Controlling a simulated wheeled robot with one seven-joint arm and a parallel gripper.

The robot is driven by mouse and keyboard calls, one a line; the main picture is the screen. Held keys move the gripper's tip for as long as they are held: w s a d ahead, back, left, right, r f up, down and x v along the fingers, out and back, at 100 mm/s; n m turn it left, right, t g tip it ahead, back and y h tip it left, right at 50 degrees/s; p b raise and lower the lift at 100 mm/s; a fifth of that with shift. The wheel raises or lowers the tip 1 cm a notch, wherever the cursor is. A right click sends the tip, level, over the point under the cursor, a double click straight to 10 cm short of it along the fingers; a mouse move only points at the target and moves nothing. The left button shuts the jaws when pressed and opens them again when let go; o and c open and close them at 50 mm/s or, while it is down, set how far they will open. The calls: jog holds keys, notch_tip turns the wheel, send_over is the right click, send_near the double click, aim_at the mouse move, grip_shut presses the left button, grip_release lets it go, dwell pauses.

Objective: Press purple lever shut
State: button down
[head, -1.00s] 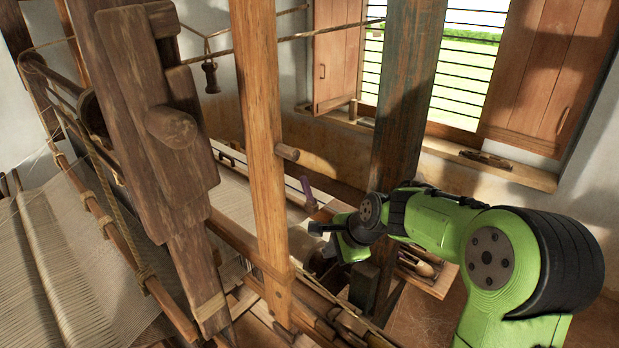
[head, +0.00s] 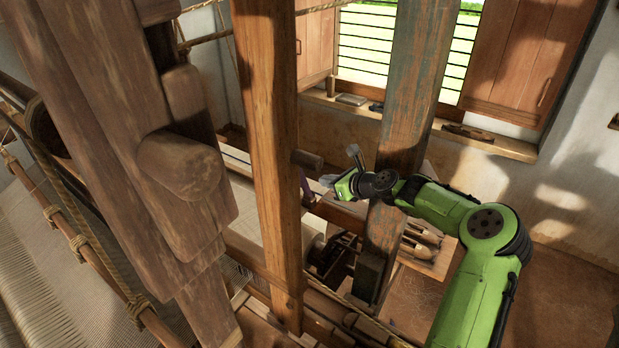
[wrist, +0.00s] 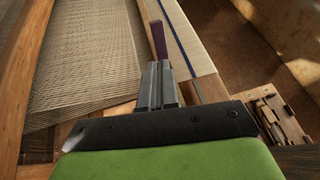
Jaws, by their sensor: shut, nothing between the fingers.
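The purple lever (wrist: 158,38) stands just beyond my fingertips in the wrist view, beside the cloth strip with a blue stripe. In the head view the lever (head: 306,186) shows only as a small purple sliver behind the wooden post. My gripper (wrist: 157,68) is shut and empty, its grey fingers pointing toward the lever. I cannot tell whether they touch it. In the head view my gripper (head: 354,152) is to the right of the lever, near the dark post.
A light wooden post (head: 268,150) and a dark weathered post (head: 408,110) stand close around my arm. A tray of shuttles (head: 435,262) lies right of the dark post. Woven cloth (head: 262,210) stretches behind the light post. Open floor lies at right.

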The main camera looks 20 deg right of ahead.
aim_at(304, 179)
jog(key=p+x, duration=0.1)
jog(key=x, duration=0.5)
jog(key=shift+w+a, duration=0.2)
jog(key=shift+w, duration=0.15)
jog(key=shift+w+a+f, duration=0.2)
jog(key=shift+w+f, duration=0.2)
jog(key=shift+w, duration=0.15)
